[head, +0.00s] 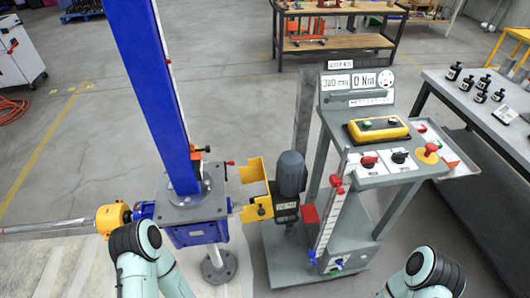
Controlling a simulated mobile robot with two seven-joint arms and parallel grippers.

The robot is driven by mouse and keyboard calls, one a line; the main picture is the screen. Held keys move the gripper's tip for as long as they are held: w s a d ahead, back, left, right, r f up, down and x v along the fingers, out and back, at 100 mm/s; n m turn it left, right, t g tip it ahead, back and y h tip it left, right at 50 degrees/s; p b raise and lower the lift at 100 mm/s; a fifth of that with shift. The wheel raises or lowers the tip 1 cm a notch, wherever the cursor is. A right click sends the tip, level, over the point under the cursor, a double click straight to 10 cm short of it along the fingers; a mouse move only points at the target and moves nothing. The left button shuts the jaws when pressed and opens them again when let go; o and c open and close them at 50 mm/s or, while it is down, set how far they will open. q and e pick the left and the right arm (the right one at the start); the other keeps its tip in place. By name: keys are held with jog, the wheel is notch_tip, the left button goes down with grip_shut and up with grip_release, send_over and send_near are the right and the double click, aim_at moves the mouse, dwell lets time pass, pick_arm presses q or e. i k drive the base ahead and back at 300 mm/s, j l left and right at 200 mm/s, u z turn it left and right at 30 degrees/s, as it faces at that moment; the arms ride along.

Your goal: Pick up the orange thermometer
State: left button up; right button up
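A small orange and black device (201,151) sits at the lower right side of the tall blue column (155,90), just above the screw jack's grey top plate (193,203). It may be the orange thermometer, but it is too small to tell its shape or how it is held. Both my arms show at the bottom of the head view, as teal links with black joints, one left of centre and one at the right. Neither gripper is in view.
A grey motor (290,175) and yellow bracket (256,183) stand right of the jack. Beyond is a control stand (357,108) with knobs and a yellow pendant (378,129). A table (460,98) with black bottles is at right. Floor left of the column is mostly clear.

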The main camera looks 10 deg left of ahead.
aim_at(452, 161)
jog(key=i+j, duration=0.35)
jog(key=j+z, duration=0.1)
jog(key=z, duration=1.55)
jog(key=l+u, duration=0.1)
jog(key=u, duration=0.3)
jog(key=i+l+u, duration=0.1)
jog(key=u, duration=0.3)
jog(key=l+u, duration=0.1)
jog(key=u, duration=0.3)
jog(key=i+l+u, duration=0.1)
jog(key=u, duration=0.35)
jog(key=l+u, duration=0.35)
jog(key=l, duration=0.15)
jog(key=k+l+u, duration=0.1)
jog(key=l+u, duration=0.2)
jog(key=l, duration=0.25)
jog(key=l+u, duration=0.1)
jog(key=l, duration=0.25)
jog(key=k+l+u, duration=0.15)
jog(key=l, duration=0.2)
jog(key=l+u, duration=0.1)
jog(key=l, duration=0.25)
jog(key=k, duration=0.05)
